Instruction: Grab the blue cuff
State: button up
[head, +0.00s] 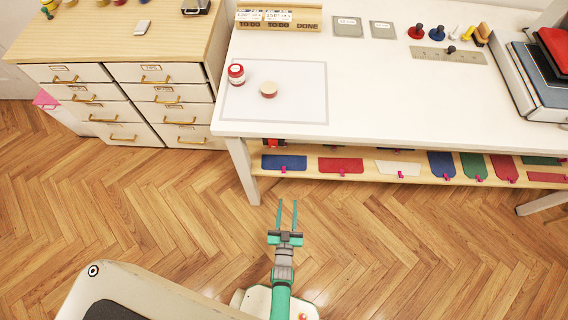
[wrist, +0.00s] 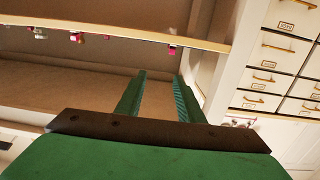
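A blue flat piece with a pink clip (head: 284,162) lies at the left end of the low shelf under the white table, and looks like the blue cuff. Another, narrower blue piece (head: 441,165) lies further right on the same shelf. My gripper (head: 287,203) is open and empty, in front of the shelf and close to the left blue piece, apart from it. In the wrist view my gripper's two fingers (wrist: 160,78) stand apart with nothing between them. No blue piece can be made out there; pink clips (wrist: 172,49) show along a shelf edge.
The low shelf (head: 320,176) also holds red, white and green pieces. The white table (head: 400,95) overhangs it, with a leg (head: 243,170) left of the blue piece. Floor around my gripper is clear.

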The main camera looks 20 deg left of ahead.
send_near(284, 173)
jog(key=shift+y, duration=0.3)
jog(key=shift+x, duration=5.7)
jog(key=shift+d, duration=0.1)
grip_shut()
